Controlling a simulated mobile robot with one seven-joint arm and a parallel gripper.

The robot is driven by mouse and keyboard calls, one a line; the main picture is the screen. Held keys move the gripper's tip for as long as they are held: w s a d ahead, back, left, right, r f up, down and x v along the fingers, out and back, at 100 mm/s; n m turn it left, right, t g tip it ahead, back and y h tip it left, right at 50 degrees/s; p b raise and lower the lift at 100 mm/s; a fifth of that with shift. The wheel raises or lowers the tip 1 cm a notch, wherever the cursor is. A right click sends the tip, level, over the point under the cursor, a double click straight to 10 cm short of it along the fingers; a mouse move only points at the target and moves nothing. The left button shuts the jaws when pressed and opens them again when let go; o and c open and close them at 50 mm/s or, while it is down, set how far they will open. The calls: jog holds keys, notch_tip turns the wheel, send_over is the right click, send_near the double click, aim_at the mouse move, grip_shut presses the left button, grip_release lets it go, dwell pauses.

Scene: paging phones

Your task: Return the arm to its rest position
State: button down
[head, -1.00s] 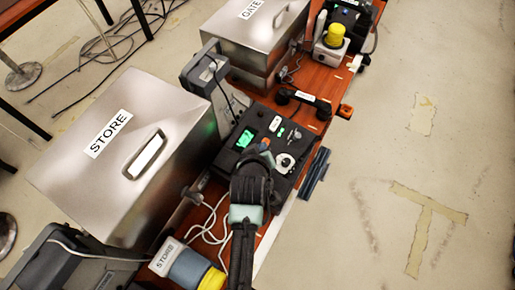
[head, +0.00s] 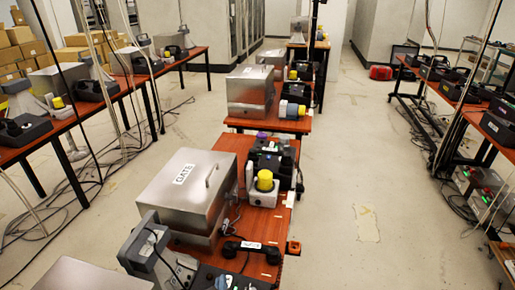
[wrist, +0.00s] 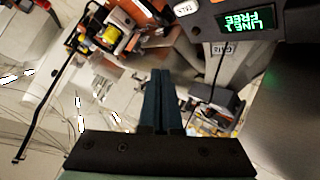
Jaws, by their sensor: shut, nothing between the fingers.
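My gripper (wrist: 163,76) shows in the wrist view, with its two dark fingers closed together and nothing between them. Its fingers appear clear of other things. The arm is out of the head view. A phone console with a lit green display (wrist: 246,20) reading "LINE FREE" upside down is at the top right of the wrist view. In the head view, part of a console (head: 225,280) shows at the bottom edge, and a dark handset (head: 250,248) lies on the table beyond it.
A metal box labelled GATE (head: 185,195) and a device with a yellow cap (head: 264,181) stand on the red-brown table (head: 233,143). More tables with phones line the left and right. The floor (head: 390,185) right of the middle table is largely clear.

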jog(key=w+d+r+m+t, duration=0.2)
jog(key=r+t, duration=0.2)
jog(key=r, duration=1.3)
jog(key=w+d+r+m+t, duration=0.2)
jog(key=d+r+t, duration=0.15)
jog(key=r, duration=1.35)
jog(key=s+d+r+m+t, duration=0.1)
jog(key=s+r+t, duration=0.1)
jog(key=s+r, duration=0.3)
jog(key=s+d+r+m+t+h, duration=0.1)
jog(key=s+r+t, duration=0.2)
jog(key=r, duration=1)
jog(key=s+d+r+m+t, duration=0.1)
jog(key=s+r+t, duration=0.2)
jog(key=s+r, duration=0.5)
jog(key=shift+s+d+r+m, duration=0.25)
jog(key=shift+s+r+m, duration=0.05)
jog(key=shift+s+r, duration=0.15)
